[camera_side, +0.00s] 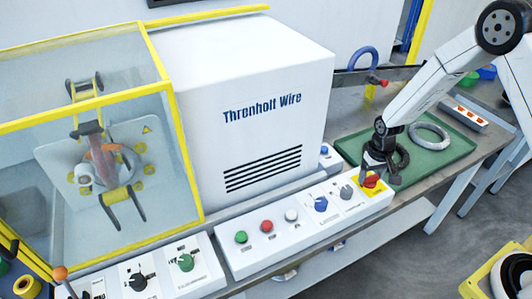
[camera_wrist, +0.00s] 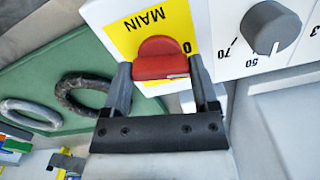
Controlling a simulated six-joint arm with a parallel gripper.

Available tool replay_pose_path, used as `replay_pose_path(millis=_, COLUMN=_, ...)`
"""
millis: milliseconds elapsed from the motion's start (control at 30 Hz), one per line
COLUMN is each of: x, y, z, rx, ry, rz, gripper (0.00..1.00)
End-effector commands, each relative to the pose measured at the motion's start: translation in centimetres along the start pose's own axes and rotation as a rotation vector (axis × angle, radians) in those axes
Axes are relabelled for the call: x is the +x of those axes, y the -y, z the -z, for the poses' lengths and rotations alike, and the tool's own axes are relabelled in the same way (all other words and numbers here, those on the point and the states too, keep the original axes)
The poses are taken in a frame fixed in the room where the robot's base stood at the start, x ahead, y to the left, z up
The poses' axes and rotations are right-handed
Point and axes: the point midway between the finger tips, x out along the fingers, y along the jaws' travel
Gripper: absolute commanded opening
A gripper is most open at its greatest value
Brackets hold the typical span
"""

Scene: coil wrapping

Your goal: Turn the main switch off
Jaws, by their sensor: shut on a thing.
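The main switch is a red knob (camera_wrist: 160,60) on a yellow plate (camera_wrist: 125,33) marked MAIN, with a 0 printed beside the knob. In the side view the red knob (camera_side: 371,181) sits at the right end of the white control panel (camera_side: 262,257). My gripper (camera_wrist: 160,78) is shut on the red knob, one finger on each side of it. The knob's grip bar lies across between the fingers in the wrist view. Part of the yellow plate and its other markings are hidden behind the knob and fingers.
A grey dial (camera_wrist: 270,27) stands close beside the switch. A blue knob (camera_side: 320,204) and several push buttons line the panel. A green tray (camera_side: 455,150) with a dark ring (camera_wrist: 90,93) and a light ring (camera_side: 430,134) lies behind. A white machine housing (camera_side: 255,60) rises at left.

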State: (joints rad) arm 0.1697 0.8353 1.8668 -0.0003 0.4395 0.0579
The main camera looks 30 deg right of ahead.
Motion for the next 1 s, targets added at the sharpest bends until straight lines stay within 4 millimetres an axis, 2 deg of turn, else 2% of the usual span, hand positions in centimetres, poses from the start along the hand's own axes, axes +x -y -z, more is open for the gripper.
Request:
replay_pose_path(millis=200, x=-0.06, y=0.01, z=0.03, rx=-0.147, ry=0.000, rz=0.000, gripper=0.18)
replay_pose_path(millis=400, x=-0.06, y=0.01, z=0.03, rx=-0.220, ry=0.000, rz=0.000, gripper=0.18)
replay_pose_path(millis=900, x=-0.07, y=0.01, z=0.03, rx=-0.247, ry=0.000, rz=0.000, gripper=0.18)
replay_pose_path(millis=933, x=-0.07, y=0.01, z=0.03, rx=-0.247, ry=0.000, rz=0.000, gripper=0.83)
replay_pose_path(millis=1000, x=-0.06, y=0.01, z=0.03, rx=-0.246, ry=0.000, rz=0.000, gripper=1.00)
